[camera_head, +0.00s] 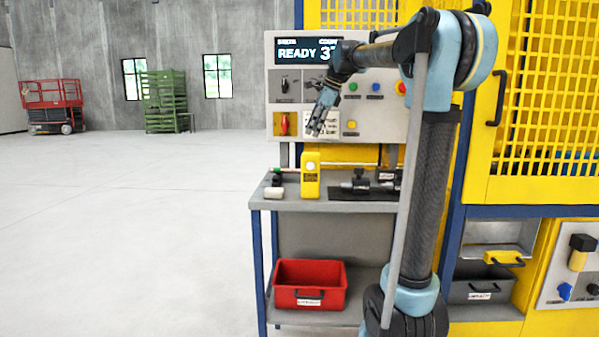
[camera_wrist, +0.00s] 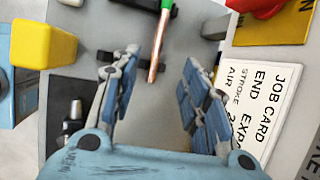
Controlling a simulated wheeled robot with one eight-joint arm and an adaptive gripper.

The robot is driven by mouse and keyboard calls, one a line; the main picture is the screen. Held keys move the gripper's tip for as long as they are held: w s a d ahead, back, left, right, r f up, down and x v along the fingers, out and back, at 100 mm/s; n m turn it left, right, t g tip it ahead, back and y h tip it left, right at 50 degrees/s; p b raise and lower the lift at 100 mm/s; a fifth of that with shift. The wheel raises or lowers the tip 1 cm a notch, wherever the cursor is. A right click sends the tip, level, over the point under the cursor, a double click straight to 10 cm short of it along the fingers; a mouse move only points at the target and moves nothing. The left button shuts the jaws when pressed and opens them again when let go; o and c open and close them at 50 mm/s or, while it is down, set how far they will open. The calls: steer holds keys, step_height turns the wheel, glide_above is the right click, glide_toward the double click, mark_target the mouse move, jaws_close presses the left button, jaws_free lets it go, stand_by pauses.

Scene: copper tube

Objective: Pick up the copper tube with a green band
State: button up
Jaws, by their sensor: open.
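The copper tube with a green band (camera_wrist: 157,48) shows in the wrist view, running down from the top edge, its green part at the top and its bare copper end between my fingers. In the head view its green band (camera_head: 277,170) shows at the left of the bench, and the yellow box hides part of the tube. My gripper (camera_head: 315,127) is open and empty, pointing down above the bench in front of the control panel. In the wrist view my gripper's fingers (camera_wrist: 160,72) stand apart on either side of the tube's end, touching nothing that I can make out.
The control panel (camera_head: 290,100) rises behind. A job card (camera_wrist: 262,105) lies close to my right finger in the wrist view. A red bin (camera_head: 309,285) is below.

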glide_toward(295, 171)
steer(key=shift+w+a+f, duration=0.15)
steer(key=shift+w+f, duration=0.15)
steer(key=shift+w, duration=0.25)
steer(key=shift+w+a+f, duration=0.1)
steer(key=shift+w+f, duration=0.2)
steer(key=shift+w, duration=0.25)
steer(key=shift+s+x, duration=0.2)
steer(key=shift+x, duration=1.4)
steer(key=shift+s+x, duration=0.2)
steer(key=shift+x, duration=1.45)
jaws_close()
